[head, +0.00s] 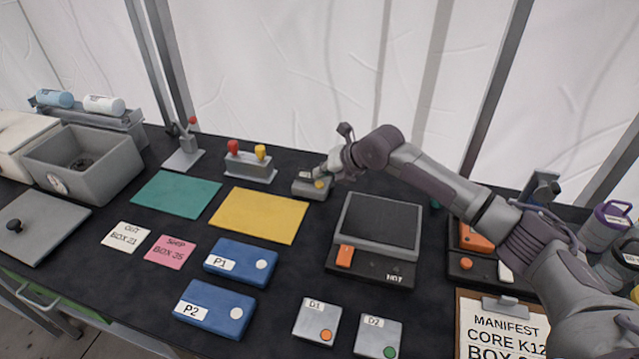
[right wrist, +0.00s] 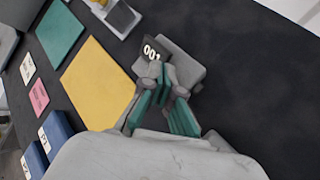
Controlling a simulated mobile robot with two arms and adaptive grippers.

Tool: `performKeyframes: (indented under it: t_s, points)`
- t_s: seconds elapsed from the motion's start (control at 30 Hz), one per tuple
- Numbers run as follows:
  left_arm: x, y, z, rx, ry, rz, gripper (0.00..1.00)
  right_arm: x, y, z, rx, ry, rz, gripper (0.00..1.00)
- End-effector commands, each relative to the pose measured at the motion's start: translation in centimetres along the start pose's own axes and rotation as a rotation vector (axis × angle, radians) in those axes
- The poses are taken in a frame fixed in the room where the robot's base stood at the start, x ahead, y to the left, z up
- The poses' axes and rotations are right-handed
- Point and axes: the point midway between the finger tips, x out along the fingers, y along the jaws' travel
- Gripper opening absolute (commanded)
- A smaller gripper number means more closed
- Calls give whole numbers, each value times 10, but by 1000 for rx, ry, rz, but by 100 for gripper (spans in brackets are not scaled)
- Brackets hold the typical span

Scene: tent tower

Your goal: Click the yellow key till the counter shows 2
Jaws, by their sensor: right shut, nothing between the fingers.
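The counter box (head: 309,190) is a small grey block at the back middle of the table, with a yellow key (head: 319,184) on top. In the right wrist view the counter display (right wrist: 151,50) reads 001. My right gripper (head: 327,173) is shut and empty, its fingertips just over the box, close to the yellow key. In the right wrist view the fingers (right wrist: 163,80) cover part of the box, and the key is hidden. I cannot tell whether the fingertips touch the key. My left gripper is out of view.
A block with red and yellow knobs (head: 250,166) stands left of the box. A yellow mat (head: 259,215) lies in front of it, and a teal mat (head: 176,194) lies further left. A black-topped hot plate (head: 376,225) stands to the right front.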

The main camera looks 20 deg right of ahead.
Motion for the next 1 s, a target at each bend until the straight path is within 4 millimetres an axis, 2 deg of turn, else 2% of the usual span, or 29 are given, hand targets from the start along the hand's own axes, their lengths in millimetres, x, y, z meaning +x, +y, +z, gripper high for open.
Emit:
performKeyframes:
  t_s: [1.0]
  points:
    - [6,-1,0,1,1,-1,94,8,-6,-6,0,0,0,0]
